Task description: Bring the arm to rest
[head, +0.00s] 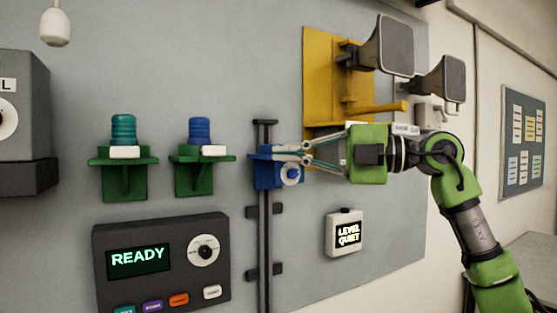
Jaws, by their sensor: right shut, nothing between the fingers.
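My right arm comes in from the lower right and reaches left across the wall panel. Its gripper (281,153) is shut with nothing seen between the fingers. The fingertips are at the blue slider block (266,174) on a dark vertical rail, in front of its upper part in the picture. I cannot tell whether they touch it. The block has a white round dial with a blue centre. My left gripper is not in view.
A yellow bracket (324,75) with grey horns (388,45) stands above my right gripper. A dark console (162,268) reads READY. A small white box (344,236) reads LEVEL QUIET.

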